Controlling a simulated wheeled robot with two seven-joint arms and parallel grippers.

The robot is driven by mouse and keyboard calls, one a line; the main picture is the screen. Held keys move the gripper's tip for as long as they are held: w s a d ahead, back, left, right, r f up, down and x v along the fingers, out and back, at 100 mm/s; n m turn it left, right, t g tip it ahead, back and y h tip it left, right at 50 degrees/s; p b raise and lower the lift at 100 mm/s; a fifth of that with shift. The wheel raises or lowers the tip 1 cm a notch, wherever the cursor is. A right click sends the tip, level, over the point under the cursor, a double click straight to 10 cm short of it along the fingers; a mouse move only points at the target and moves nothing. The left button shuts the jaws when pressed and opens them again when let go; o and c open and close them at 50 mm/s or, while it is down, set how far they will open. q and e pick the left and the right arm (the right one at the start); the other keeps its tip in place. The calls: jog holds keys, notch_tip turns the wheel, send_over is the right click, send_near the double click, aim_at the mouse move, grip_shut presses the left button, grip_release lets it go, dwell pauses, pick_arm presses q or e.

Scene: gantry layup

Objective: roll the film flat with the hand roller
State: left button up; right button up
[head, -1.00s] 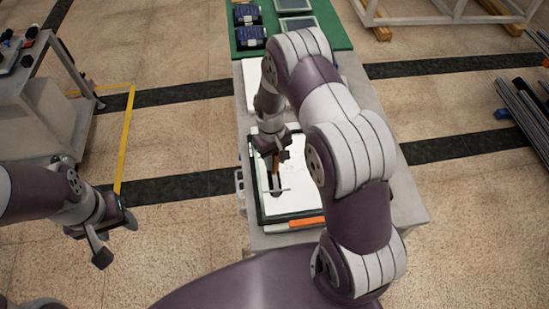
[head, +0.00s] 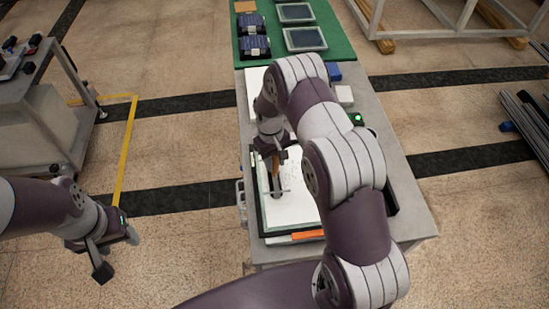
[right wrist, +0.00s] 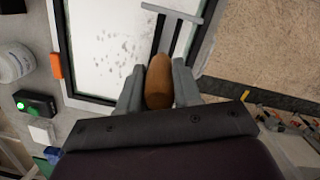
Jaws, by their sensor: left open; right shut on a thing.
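The hand roller has a brown wooden handle (right wrist: 158,84) and a pale frame and bar (right wrist: 172,10); it also shows in the head view (head: 277,190). My right gripper (head: 274,152) is shut on the handle, with a finger on each side of it. The roller is over the left part of the white film panel (head: 302,207); contact is hard to tell. Grey specks show on the white surface (right wrist: 110,35) in the right wrist view. My left gripper (head: 118,252) is open and empty, off the table's left side.
The panel lies in a dark-edged frame on a grey table (head: 410,205). An orange bar (head: 308,235) lies at its near edge. A green mat (head: 290,20) holds parts behind.

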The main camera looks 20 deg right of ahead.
dwell(0.3)
jog(key=shift+f, duration=0.35)
dwell(0.5)
jog(key=shift+d, duration=0.1)
